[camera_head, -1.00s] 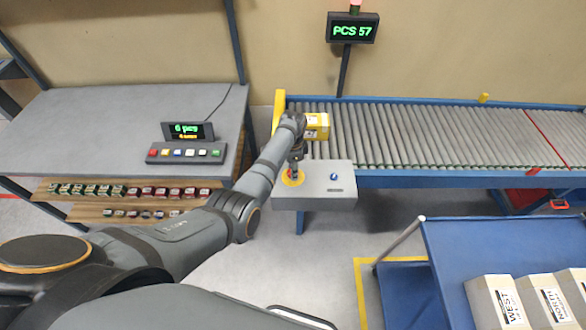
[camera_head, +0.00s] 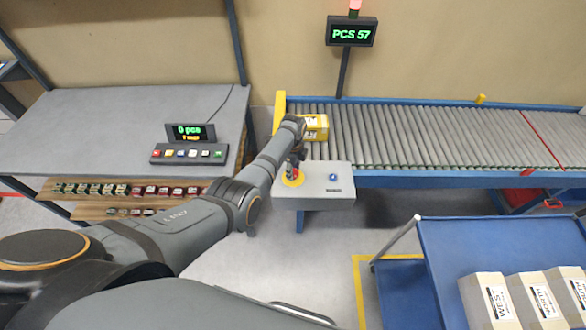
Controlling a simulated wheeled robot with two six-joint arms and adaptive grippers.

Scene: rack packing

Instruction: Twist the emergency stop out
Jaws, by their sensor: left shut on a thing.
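The emergency stop (camera_head: 290,173) is a red button on a yellow round plate, on the left of the top of a grey control box (camera_head: 318,189). The box stands at the near left end of the roller conveyor. My left gripper (camera_head: 292,168) points down from above and is shut on the emergency stop. The fingers hide most of the red button. A blue button (camera_head: 333,177) sits to the right on the same box. My right gripper is not in view.
A yellow package (camera_head: 317,127) lies on the roller conveyor (camera_head: 400,135) just behind my left wrist. A grey table (camera_head: 80,125) with a button panel (camera_head: 190,153) is at left. A blue cart (camera_head: 450,250) with several labelled boxes stands at front right.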

